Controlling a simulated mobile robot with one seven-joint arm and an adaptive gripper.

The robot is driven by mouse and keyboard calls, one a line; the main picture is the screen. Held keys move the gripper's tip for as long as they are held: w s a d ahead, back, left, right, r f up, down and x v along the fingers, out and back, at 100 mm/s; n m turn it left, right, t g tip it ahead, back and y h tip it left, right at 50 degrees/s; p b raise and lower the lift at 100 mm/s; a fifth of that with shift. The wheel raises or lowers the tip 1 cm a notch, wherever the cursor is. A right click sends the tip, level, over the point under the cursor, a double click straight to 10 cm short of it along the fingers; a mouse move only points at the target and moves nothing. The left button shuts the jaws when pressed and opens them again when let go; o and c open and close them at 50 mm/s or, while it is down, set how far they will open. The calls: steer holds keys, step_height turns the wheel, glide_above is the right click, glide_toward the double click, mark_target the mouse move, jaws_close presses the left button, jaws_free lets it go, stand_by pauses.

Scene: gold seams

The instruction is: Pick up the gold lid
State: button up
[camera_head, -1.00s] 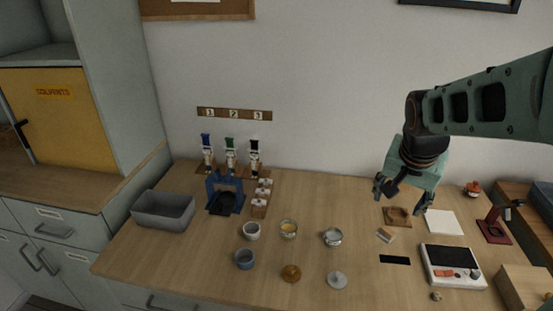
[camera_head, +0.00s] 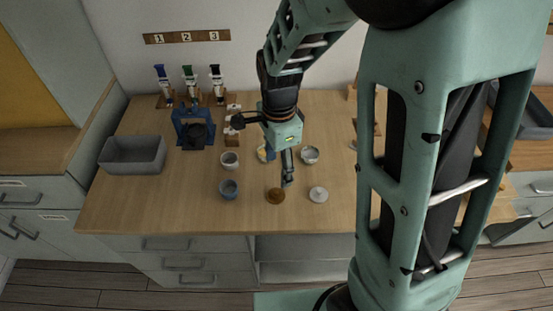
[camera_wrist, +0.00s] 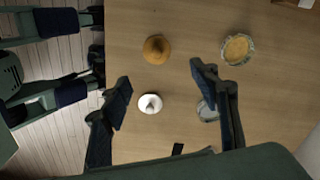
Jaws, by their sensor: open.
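The gold lid (camera_head: 275,196) is a round brownish-gold disc with a knob, lying on the wooden table near its front edge. It also shows in the wrist view (camera_wrist: 156,49), whole and just above the line between my fingertips. My gripper (camera_head: 287,178) points down over the table, just behind and slightly right of the gold lid in the head view. In the wrist view my gripper (camera_wrist: 160,76) has its fingers wide apart with nothing between them. It does not touch the lid.
A pale lid (camera_head: 318,194) lies right of the gold lid. A metal tin (camera_head: 310,155) and a bowl of gold powder (camera_wrist: 238,49) stand behind, the bowl partly hidden in the head view. A blue cup (camera_head: 228,189) and white cup (camera_head: 229,160) are left. A grey bin (camera_head: 133,155) stands far left.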

glide_above(276, 191)
steer(key=f, duration=0.5)
steer(key=shift+w+d+f, duration=0.2)
steer(key=shift+d+f, duration=0.05)
steer(key=shift+d, duration=0.05)
steer(key=shift+s+a+f+b, duration=0.1)
steer(key=shift+a+f+b, duration=0.05)
steer(key=shift+f, duration=1.15)
steer(key=shift+s+a+f+b, duration=0.1)
steer(key=shift+a+f+b, duration=0.05)
steer(key=shift+f, duration=1.1)
steer(key=shift+c, duration=0.7)
steer(key=c, duration=0.7)
